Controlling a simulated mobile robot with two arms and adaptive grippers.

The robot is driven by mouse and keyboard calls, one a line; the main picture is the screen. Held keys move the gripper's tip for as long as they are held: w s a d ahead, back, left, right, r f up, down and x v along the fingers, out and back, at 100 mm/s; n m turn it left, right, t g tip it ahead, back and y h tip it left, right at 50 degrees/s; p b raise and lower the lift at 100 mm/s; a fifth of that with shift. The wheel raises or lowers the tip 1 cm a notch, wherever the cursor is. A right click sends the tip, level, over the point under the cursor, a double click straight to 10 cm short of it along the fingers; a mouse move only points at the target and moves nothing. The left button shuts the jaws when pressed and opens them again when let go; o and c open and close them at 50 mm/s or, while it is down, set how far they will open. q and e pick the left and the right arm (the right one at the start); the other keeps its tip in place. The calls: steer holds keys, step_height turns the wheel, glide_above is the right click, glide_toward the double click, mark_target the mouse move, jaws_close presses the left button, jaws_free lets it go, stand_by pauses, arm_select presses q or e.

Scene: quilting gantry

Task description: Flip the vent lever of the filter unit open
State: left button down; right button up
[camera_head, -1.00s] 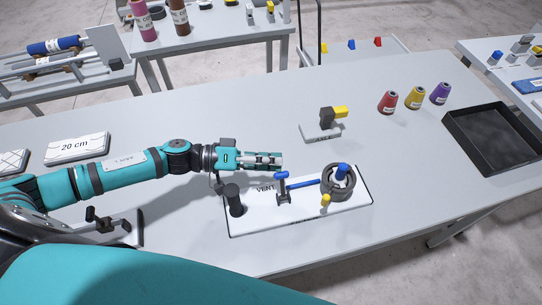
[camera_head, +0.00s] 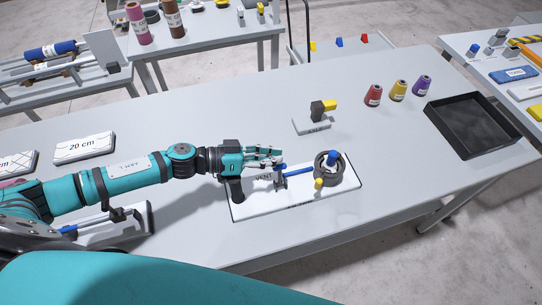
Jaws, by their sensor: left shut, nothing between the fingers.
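The filter unit (camera_head: 262,207) is a white plate on the table with a dark post at its left end and a dark ring with a blue knob (camera_head: 331,158) at its right. A blue lever (camera_head: 298,169) lies near flat between a dark bracket (camera_head: 281,183) and the ring, beside the partly hidden VENT label. A small yellow knob (camera_head: 318,183) sits at the ring's front. My left gripper (camera_head: 281,156) is shut and empty, its fingertips over the lever's left end and hiding it. I cannot tell whether they touch. My right gripper is not in view.
A small stand with a yellow-tipped dark switch (camera_head: 323,107) is behind the unit. Red (camera_head: 373,95), yellow and purple thread cones and a black tray (camera_head: 470,124) are to the right. A "20 cm" block (camera_head: 84,148) lies left. The table in front of the unit is clear.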

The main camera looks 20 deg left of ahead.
arm_select(q)
steer(key=shift+s, duration=0.15)
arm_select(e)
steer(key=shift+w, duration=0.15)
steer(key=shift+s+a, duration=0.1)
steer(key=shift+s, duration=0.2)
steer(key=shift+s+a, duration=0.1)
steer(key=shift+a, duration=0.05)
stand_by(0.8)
